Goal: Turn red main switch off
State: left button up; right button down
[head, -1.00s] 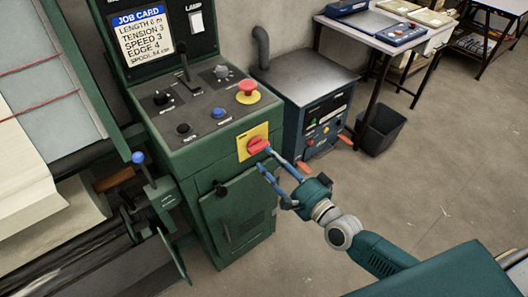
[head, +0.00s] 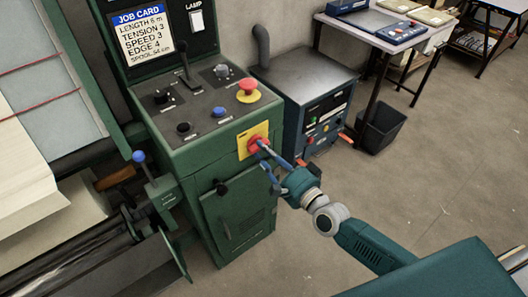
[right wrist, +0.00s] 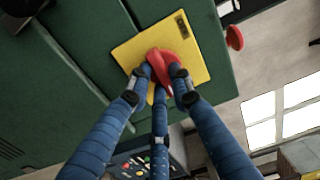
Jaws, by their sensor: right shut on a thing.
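The red main switch (head: 255,145) is a rotary handle on a yellow plate (head: 244,150) on the front of the green cabinet. In the right wrist view the red handle (right wrist: 164,62) sits between my fingertips, in front of the yellow plate (right wrist: 196,63). My right gripper (head: 266,157) is at the switch, shut on its red handle, and its blue fingers partly hide it in the head view. The right gripper's fingers also show in the right wrist view (right wrist: 162,80). My left gripper is not in view.
On the cabinet's sloped top are a red mushroom button (head: 248,86), a blue button (head: 219,112), black knobs and a lever (head: 186,65). A blue-grey machine (head: 318,75) stands close to the right. A black bin (head: 383,130) is on the floor beyond.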

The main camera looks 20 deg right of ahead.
jog(key=shift+d+r+n+p, duration=0.15)
jog(key=shift+n+p, duration=1.05)
jog(key=shift+n, duration=3.3)
jog(key=shift+d+r+n+p, duration=0.15)
jog(key=shift+n+p, duration=1)
jog(key=shift+n, duration=3.35)
jog(key=shift+f, duration=0.1)
jog(key=c, duration=1.5)
grip_release()
jog(key=shift+c, duration=0.2)
jog(key=v, duration=1.2)
